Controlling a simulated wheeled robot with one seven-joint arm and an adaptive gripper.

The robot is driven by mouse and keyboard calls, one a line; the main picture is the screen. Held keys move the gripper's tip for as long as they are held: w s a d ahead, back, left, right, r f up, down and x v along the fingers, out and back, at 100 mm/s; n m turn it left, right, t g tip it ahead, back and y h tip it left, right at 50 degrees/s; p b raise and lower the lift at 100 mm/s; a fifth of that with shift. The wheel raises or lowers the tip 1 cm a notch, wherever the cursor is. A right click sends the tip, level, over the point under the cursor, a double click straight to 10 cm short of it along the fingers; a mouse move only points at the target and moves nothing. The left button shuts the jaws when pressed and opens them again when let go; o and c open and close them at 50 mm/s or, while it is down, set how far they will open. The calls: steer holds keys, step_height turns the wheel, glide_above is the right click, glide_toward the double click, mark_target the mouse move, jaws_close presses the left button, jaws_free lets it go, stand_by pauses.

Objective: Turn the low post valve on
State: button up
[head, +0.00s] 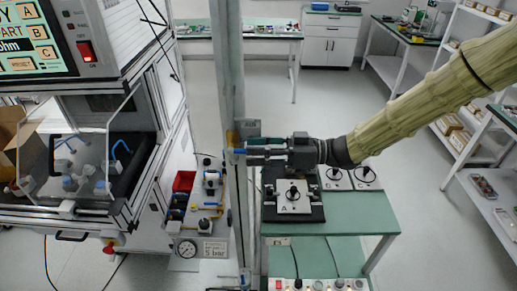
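A vertical grey post (230,85) stands left of the middle in the head view. Another small blue-handled fitting (229,278) shows low on the post near the bottom edge. My gripper (250,152) reaches in from the right, its fingers pointing left at the mid-height handle. The fingertips are at or very near that handle. Whether they touch it or are closed on it is too small to tell.
A green-topped bench (350,214) with a black fixture marked A stands below my gripper. A panel with a pressure gauge (187,249) and a "5 bar" label is left of the post. A test cabinet (130,80) fills the left. Open floor (440,245) lies at right.

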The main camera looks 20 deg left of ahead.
jaws_close()
steer(key=shift+f+b, duration=0.15)
steer(key=shift+b, duration=0.15)
